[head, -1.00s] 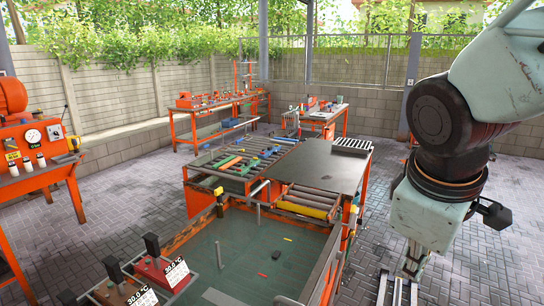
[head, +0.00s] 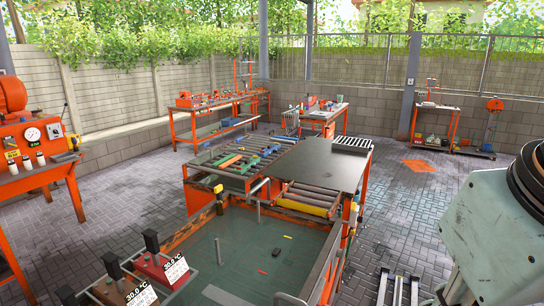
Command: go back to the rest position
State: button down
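Part of my arm, pale green with a black joint ring, fills the lower right corner of the head view. My gripper is out of the picture, so its state and anything in it are hidden. The roller table (head: 245,158) stands in the middle, with several coloured pieces lying on its rollers. A grey plate (head: 322,165) covers the table's right part.
A sunken green-floored tank (head: 225,245) lies in front of the roller table. An orange machine bench (head: 40,170) stands at the left. Orange workbenches (head: 215,102) stand at the back. A small stand (head: 435,122) is at the back right. Paved floor (head: 420,215) lies open right of the table.

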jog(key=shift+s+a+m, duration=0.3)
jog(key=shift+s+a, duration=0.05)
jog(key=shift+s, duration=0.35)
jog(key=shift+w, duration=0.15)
